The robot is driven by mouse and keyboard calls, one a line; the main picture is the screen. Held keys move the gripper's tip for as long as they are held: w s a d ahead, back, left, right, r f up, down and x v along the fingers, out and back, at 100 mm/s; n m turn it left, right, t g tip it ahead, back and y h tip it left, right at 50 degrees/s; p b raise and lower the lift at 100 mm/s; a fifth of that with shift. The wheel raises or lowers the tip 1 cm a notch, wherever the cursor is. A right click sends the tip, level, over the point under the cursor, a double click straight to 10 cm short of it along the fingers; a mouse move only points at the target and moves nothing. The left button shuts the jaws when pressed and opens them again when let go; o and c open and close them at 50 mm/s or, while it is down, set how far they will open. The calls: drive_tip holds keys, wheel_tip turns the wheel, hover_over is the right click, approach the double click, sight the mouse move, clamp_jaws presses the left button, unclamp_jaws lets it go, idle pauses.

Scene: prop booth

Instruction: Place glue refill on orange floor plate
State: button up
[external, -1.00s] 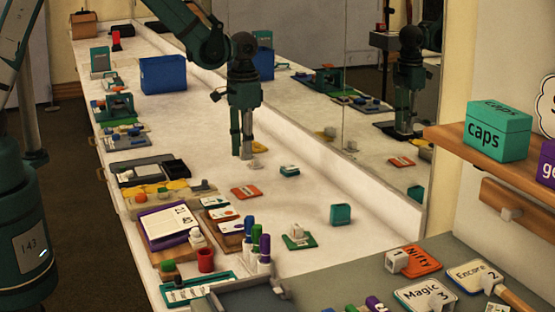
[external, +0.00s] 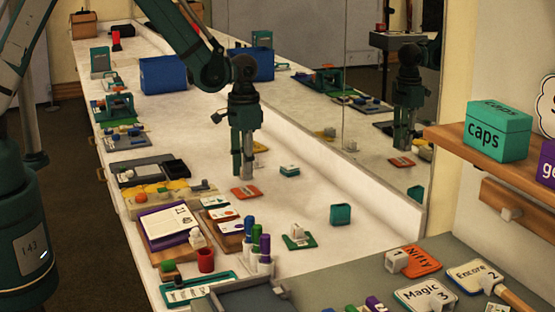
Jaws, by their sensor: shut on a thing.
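The orange floor plate (external: 246,193) lies flat on the white counter, with some pale marking on it. My gripper (external: 246,175) points straight down just behind the plate, its fingertips close to the plate's far edge in the picture. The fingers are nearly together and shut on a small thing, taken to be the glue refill. That thing is too small and too hidden by the fingers to make out. I cannot tell whether it touches the plate.
A small teal-and-white item (external: 289,170) stands right of the gripper. A green plate with a white piece (external: 299,238) and a teal box (external: 341,214) stand nearer. Cards and a notebook (external: 168,226) lie left. A mirror (external: 385,110) borders the counter's right side.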

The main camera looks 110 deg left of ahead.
drive_tip(key=shift+f, duration=0.1)
drive_tip(key=shift+f, duration=1.75)
drive_tip(key=shift+f+b, duration=0.2)
drive_tip(key=shift+b, duration=0.2)
drive_tip(key=o, duration=0.8)
drive_tip(key=shift+r, duration=0.1)
drive_tip(key=shift+r+p, duration=0.8)
drive_tip(key=shift+r, duration=5.3)
